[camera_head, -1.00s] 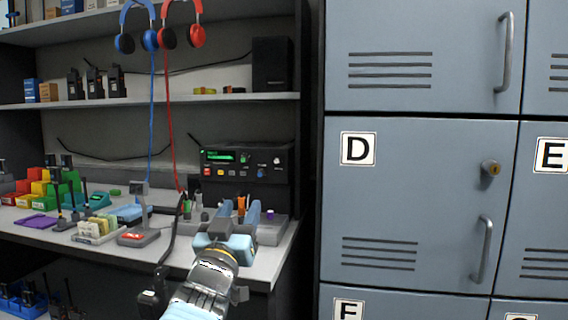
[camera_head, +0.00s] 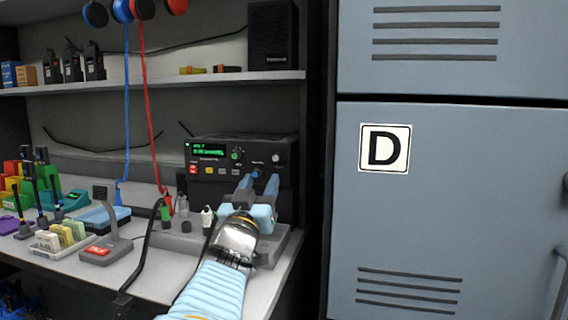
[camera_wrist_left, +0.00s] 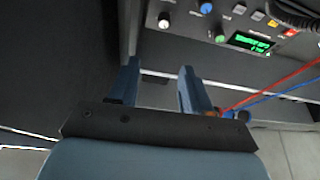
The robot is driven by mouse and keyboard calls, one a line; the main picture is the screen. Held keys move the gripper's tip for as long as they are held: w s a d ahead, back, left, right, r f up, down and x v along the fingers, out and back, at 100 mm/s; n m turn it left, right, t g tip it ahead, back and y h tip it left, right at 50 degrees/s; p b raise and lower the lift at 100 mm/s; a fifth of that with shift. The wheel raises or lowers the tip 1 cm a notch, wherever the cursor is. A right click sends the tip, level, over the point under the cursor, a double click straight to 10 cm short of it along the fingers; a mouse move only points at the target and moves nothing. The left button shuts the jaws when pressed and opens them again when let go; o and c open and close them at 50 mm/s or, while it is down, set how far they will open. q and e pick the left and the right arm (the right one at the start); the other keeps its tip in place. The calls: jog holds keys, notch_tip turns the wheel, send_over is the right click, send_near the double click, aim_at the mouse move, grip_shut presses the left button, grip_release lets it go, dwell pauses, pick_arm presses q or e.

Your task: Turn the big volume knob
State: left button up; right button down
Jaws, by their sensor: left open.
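A black radio unit (camera_head: 217,150) with a green display stands on the shelf counter. Its front carries a blue knob (camera_head: 258,172), a green knob (camera_head: 237,153) and a pale knob (camera_head: 277,157). I cannot tell by a readable label which is the volume knob. The left wrist view also shows the blue knob (camera_wrist_left: 206,9), the pale knob (camera_wrist_left: 164,20) and the green knob (camera_wrist_left: 220,38) beyond the fingertips. My left gripper (camera_head: 258,185) is open and empty, its fingers pointing at the panel just below the blue knob, which looks apart from them. My right gripper is out of view.
A grey base with plugs (camera_head: 183,240) lies under my left wrist. A desk microphone (camera_head: 108,245), a card holder (camera_head: 62,238) and hanging red (camera_head: 148,110) and blue cords (camera_head: 127,110) are to the left. Lockers (camera_head: 450,200) stand close on the right.

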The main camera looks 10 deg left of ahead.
pick_arm(q)
jog(key=p, duration=0.1)
send_near(276, 160)
jog(key=x, duration=0.3)
jog(key=p+x, duration=0.1)
jog(key=x, duration=0.3)
jog(key=shift+w+r, duration=0.15)
jog(key=shift+r, duration=0.05)
jog(key=shift+w+r+p, duration=0.1)
jog(key=shift+w+p, duration=0.2)
jog(key=shift+w, duration=0.2)
grip_shut()
